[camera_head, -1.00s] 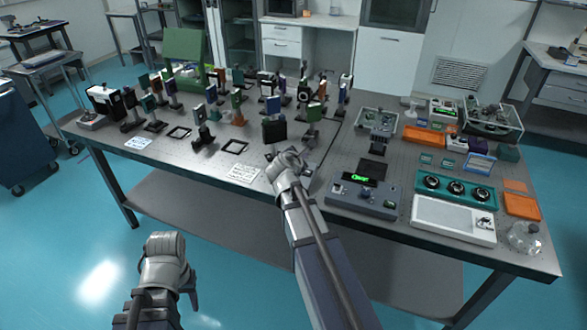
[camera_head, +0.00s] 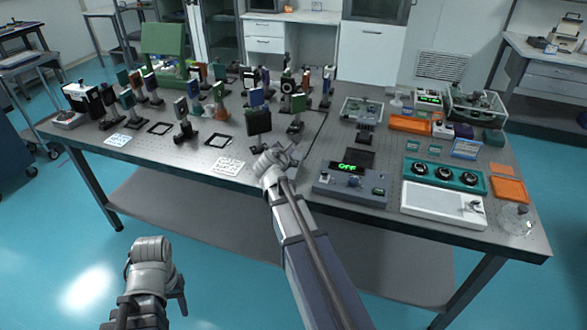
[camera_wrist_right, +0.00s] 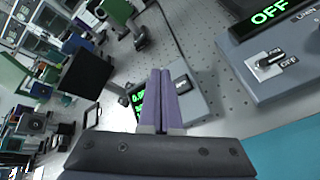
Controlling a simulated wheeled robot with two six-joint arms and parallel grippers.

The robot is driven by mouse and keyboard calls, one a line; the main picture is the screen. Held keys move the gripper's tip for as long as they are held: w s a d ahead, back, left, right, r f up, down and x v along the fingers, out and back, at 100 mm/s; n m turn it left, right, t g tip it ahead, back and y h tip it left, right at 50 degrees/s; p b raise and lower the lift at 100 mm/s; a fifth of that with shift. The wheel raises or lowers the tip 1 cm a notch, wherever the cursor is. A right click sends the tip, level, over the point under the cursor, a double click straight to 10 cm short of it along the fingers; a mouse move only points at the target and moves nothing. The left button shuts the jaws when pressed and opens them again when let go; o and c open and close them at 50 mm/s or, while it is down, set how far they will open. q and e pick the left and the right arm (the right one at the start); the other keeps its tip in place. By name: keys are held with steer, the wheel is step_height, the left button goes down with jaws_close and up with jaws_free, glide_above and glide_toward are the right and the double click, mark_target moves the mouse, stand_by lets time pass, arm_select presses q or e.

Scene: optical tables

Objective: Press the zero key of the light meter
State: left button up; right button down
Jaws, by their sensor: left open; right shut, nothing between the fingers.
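The light meter is a small grey box (camera_wrist_right: 195,100) with a green lit display, seen in the right wrist view. My right gripper (camera_wrist_right: 161,72) is shut and empty, its two purple fingers together in front of the meter and covering part of its face and display. In the head view my right gripper (camera_head: 282,154) is at the table's front edge and largely hides the meter. My left gripper (camera_head: 179,290) is open, low in front of the table, away from everything.
A grey console (camera_head: 350,185) with a green "OFF" display stands right of my right gripper. A black square panel (camera_head: 258,121) on a post stands just behind it. Several optic mounts crowd the table's left half. A white paper (camera_head: 228,167) lies left of the gripper.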

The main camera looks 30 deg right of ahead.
arm_select(q)
steer(key=shift+f+b, duration=1.6)
steer(key=shift+f, duration=0.5)
arm_select(e)
steer(key=shift+w+d+f, duration=0.15)
steer(key=shift+d+f, duration=0.05)
steer(key=shift+f, duration=0.5)
steer(key=shift+w+d+f, duration=0.15)
steer(key=shift+d+f, duration=0.05)
steer(key=shift+f, duration=0.5)
steer(key=shift+w+d+f, duration=0.15)
steer(key=shift+d+f, duration=0.05)
steer(key=shift+f, duration=0.5)
arm_select(q)
steer(key=shift+f+b, duration=0.4)
arm_select(e)
steer(key=shift+w+d+f, duration=0.1)
steer(key=shift+f, duration=0.3)
